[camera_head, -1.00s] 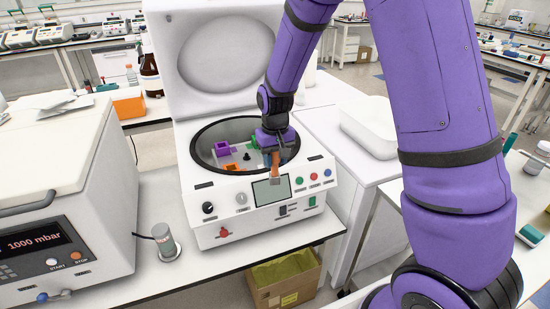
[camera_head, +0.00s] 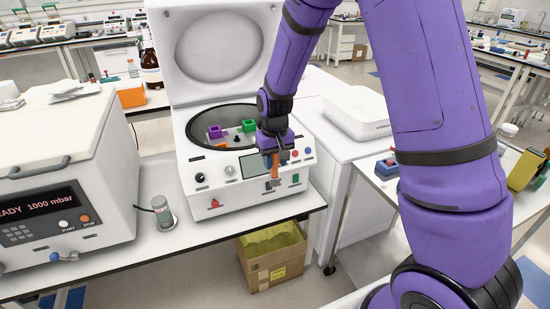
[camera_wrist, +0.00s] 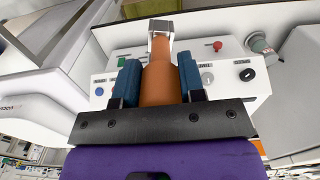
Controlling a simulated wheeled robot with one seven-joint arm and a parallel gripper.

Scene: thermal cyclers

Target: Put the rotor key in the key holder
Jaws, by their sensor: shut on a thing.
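The rotor key (camera_head: 275,171) has an orange handle and a square metal end. My gripper (camera_head: 274,157) is shut on its handle, in front of the centrifuge's control panel. In the wrist view, the blue fingers (camera_wrist: 161,78) clasp both sides of the orange key (camera_wrist: 160,86), with its metal end pointing away from my wrist. A grey upright cylinder (camera_head: 164,215), which looks like the key holder, stands on the bench left of the centrifuge, well left of my gripper. It also shows at the upper right of the wrist view (camera_wrist: 259,42). I cannot see into its top.
The white centrifuge (camera_head: 232,188) stands with its lid (camera_head: 220,45) up and coloured buckets in its bowl. A white vacuum oven (camera_head: 60,145) is left of the cylinder. A cardboard box (camera_head: 270,265) is below the bench. Bench around the cylinder is mostly clear.

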